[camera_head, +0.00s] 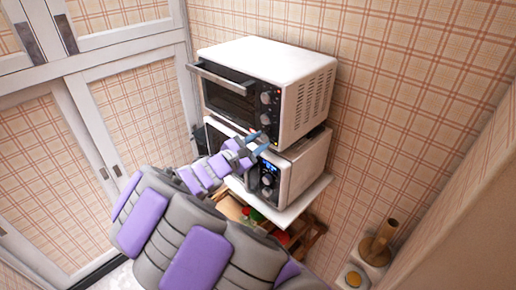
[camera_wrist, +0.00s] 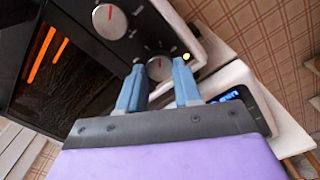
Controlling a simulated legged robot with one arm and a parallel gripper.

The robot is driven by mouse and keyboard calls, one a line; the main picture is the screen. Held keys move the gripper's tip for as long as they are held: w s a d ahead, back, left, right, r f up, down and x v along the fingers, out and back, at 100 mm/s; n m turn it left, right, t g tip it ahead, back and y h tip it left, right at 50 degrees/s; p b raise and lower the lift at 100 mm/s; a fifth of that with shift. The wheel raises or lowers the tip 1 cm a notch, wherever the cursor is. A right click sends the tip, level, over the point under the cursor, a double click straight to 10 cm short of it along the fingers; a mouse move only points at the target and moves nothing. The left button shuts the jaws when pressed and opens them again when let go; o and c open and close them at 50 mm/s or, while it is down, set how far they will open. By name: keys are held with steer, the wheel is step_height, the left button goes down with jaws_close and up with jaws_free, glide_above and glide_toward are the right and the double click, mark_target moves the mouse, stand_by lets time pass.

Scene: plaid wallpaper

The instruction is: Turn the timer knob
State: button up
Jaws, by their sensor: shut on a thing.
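The toaster oven (camera_head: 290,65) is white with a dark glass door and sits on top of another appliance. Its knobs run down the right side of its front. In the wrist view, the lowest knob, the timer knob (camera_wrist: 159,67), is silver with a red mark and lies between the blue fingertips of my gripper (camera_wrist: 160,78). My gripper is shut on this knob. A second knob (camera_wrist: 110,21) with a red mark is above it. In the head view my gripper (camera_head: 257,143) is at the oven's lower front right corner, and its fingers hide the timer knob.
A white microwave (camera_head: 298,172) with a lit blue display stands below the oven on a white shelf (camera_head: 300,202). Orange heating bars (camera_wrist: 42,55) glow inside the oven, and a small yellow light (camera_wrist: 187,57) is lit beside the timer knob. White cabinets (camera_head: 120,100) stand at left.

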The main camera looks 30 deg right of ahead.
steer(key=shift+w, duration=0.1)
stand_by(0.4)
steer(key=o, duration=1)
steer(key=shift+o, duration=0.2)
steer(key=v, duration=1.7)
steer(key=shift+a, duration=0.3)
steer(key=shift+f, duration=0.15)
